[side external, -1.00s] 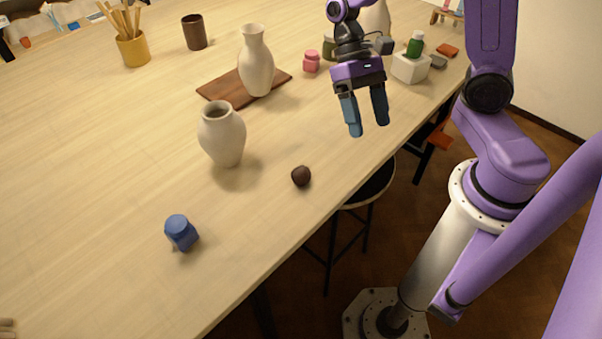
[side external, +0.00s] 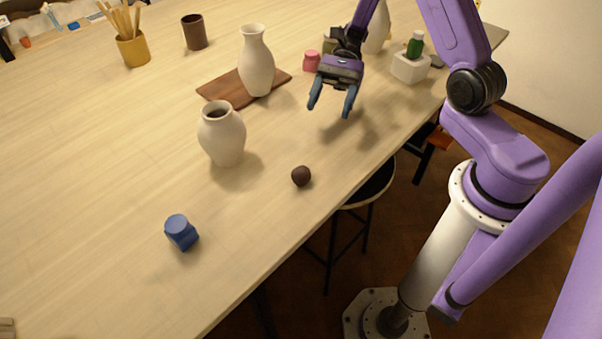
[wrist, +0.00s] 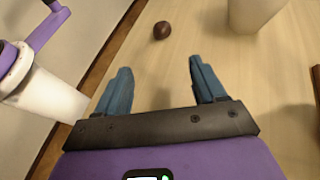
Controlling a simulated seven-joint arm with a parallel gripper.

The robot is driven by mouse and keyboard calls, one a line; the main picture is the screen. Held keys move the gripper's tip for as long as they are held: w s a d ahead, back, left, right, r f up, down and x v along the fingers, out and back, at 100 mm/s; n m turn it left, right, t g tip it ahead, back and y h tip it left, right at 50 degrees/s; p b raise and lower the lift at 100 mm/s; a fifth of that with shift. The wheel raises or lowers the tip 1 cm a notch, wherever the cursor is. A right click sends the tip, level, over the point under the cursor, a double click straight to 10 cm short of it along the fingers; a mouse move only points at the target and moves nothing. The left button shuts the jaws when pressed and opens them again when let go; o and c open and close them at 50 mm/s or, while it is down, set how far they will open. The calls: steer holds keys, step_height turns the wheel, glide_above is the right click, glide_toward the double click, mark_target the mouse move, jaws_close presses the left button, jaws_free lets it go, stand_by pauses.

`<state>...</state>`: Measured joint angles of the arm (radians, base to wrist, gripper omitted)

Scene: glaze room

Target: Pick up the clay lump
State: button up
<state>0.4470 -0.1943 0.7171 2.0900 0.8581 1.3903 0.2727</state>
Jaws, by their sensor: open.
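The clay lump (side external: 301,176) is a small dark brown ball on the wooden table near its front edge. It also shows in the wrist view (wrist: 162,30), ahead of the fingers and roughly between their lines. My gripper (side external: 330,112) is open and empty, with blue fingers apart, above the table and farther back than the lump. In the wrist view my gripper (wrist: 160,80) has clear space between its fingertips. Nothing hides the lump.
A grey-white vase (side external: 222,136) stands left of the lump. Another vase (side external: 257,62) stands at a brown board (side external: 222,89). A pink jar (side external: 311,61) and white block (side external: 410,68) are farther back. The table around the lump is clear.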

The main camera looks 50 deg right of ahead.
mark_target(305, 164)
steer(key=x, duration=0.9)
steer(key=shift+s+a+f, duration=0.15)
steer(key=shift+s+a, duration=0.05)
steer(key=shift+a, duration=0.15)
steer(key=shift+w+x, duration=0.1)
steer(key=shift+x, duration=1.3)
steer(key=shift+w+x, duration=0.15)
steer(key=shift+x, duration=1.2)
steer(key=shift+a, duration=0.15)
steer(key=shift+c, duration=0.3)
steer(key=c, duration=1.1)
steer(key=shift+r, duration=0.3)
